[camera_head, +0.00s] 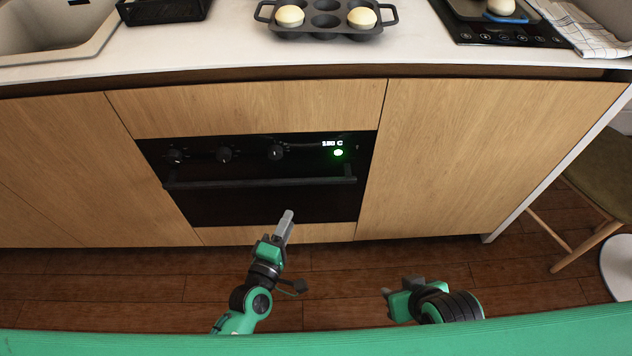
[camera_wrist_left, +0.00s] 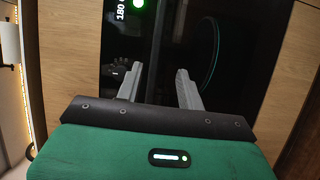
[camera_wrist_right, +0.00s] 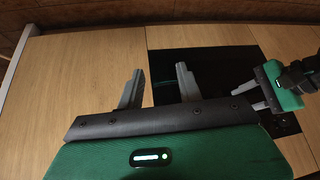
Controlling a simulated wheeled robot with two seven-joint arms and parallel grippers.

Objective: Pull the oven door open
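The black oven (camera_head: 270,207) is built into the wooden cabinet front, and its door looks shut. A dark horizontal bar handle (camera_head: 260,183) runs across the door below the knobs and the lit display. My left gripper (camera_head: 287,216) is in front of the lower door, below the handle and apart from it.
The white counter (camera_head: 230,52) above holds a muffin tin (camera_head: 325,22) with two pale round items, a black hob (camera_head: 500,30) and a sink (camera_head: 50,30). A chair (camera_head: 600,180) stands at the far right. The wooden floor before the oven looks clear.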

